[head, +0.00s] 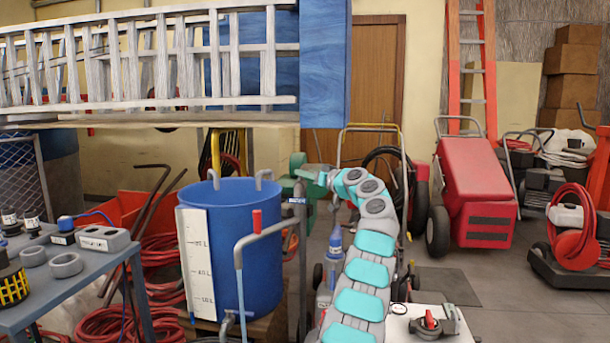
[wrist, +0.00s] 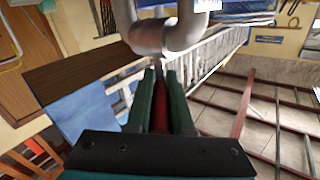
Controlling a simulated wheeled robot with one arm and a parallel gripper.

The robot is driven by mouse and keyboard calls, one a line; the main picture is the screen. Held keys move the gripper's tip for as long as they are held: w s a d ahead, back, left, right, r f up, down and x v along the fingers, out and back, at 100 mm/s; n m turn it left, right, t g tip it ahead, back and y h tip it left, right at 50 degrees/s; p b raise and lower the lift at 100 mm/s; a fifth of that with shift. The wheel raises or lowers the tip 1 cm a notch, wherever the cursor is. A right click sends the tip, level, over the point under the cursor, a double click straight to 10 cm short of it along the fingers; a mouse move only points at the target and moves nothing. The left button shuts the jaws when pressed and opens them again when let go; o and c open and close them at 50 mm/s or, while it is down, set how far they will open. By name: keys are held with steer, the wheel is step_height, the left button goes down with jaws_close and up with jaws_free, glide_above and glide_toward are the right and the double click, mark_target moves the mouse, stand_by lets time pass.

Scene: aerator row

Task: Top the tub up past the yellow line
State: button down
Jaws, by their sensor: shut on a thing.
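The blue tub (head: 262,240) stands upright left of my arm in the head view, with a white scale strip (head: 197,262) marked in litres. I make out no yellow line, and the water level inside is hidden. My gripper (head: 293,186) is green and sits at the tub's right, by the top of a grey upright pipe (head: 298,250). In the wrist view my gripper (wrist: 160,78) is shut on a red handle (wrist: 160,115). A thick grey curved pipe (wrist: 155,38) lies just beyond the fingertips; its outlet is not clear.
A grey bent pipe with a red lever (head: 257,220) stands in front of the tub. A workbench (head: 85,265) with small parts is at the left. Red hoses (head: 115,325) lie below.

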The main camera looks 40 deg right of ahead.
steer(key=c, duration=0.8)
jaws_free()
steer(key=s+d+b, duration=0.1)
steer(key=s+b, duration=0.2)
steer(key=s, duration=0.4)
steer(key=shift+s, duration=0.35)
